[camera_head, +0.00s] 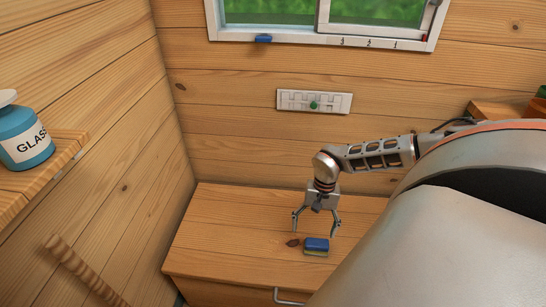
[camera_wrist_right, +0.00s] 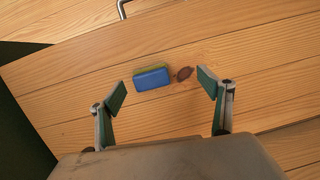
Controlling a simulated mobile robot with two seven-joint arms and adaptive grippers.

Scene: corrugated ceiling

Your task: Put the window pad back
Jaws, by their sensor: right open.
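A blue pad with a yellow-green layer, like a sponge (camera_head: 316,246), lies on the wooden cabinet top near its front edge. The same pad shows in the right wrist view (camera_wrist_right: 152,79). My right gripper (camera_head: 315,231) is open above the cabinet top, with its fingers apart. In the right wrist view the pad lies between and just beyond the open fingertips (camera_wrist_right: 161,88), nearer the left finger, and nothing is held. A second blue piece (camera_head: 263,38) sits on the window sill at the left. My left gripper is not in view.
A dark knot (camera_head: 293,243) marks the wood beside the pad. The window (camera_head: 330,35) is on the back wall, above a panel with a green knob (camera_head: 314,104). A blue glass-labelled jar (camera_head: 25,138) stands on the left shelf. The cabinet's left top is clear.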

